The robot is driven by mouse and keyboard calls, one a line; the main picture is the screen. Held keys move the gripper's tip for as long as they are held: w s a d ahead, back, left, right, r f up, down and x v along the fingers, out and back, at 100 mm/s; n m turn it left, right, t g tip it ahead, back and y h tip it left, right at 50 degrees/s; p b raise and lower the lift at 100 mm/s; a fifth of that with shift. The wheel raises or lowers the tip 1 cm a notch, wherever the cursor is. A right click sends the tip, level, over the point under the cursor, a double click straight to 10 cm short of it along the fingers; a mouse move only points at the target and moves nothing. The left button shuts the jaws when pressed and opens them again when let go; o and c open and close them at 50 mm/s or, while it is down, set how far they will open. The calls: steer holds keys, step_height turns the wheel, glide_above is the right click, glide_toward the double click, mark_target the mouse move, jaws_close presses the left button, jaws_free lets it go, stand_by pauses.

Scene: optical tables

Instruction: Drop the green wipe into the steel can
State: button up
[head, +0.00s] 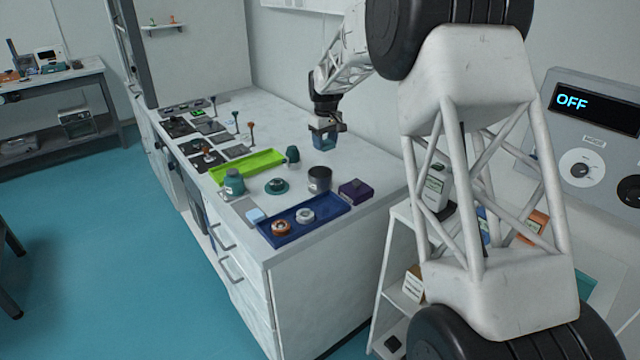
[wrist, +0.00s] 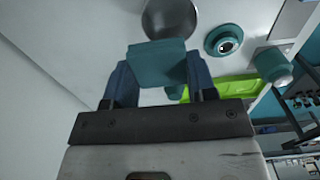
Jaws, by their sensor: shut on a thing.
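My gripper (head: 326,138) hangs above the bench, over and a little behind the steel can. In the wrist view my gripper (wrist: 160,82) has its blue fingers shut on the green wipe (wrist: 157,62), a teal square sheet lying between them. In the head view the wipe shows only as a small blue-green patch at the fingertips. The steel can (head: 320,180) stands upright on the bench, open at the top, below the gripper. In the wrist view the steel can (wrist: 171,18) is at the top edge, just beyond the wipe and partly cut off.
A purple box (head: 356,191) stands right of the can. A blue tray (head: 328,217) with two rings lies in front. A teal round piece (head: 276,186), a teal jar (head: 233,183) and a small dark green piece (head: 292,154) stand to the left, near a lime green tray (head: 218,176).

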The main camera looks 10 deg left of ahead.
steer(key=shift+f, duration=2.25)
steer(key=o, duration=1)
steer(key=shift+o, duration=0.2)
steer(key=shift+r, duration=0.1)
steer(key=shift+r, duration=3.85)
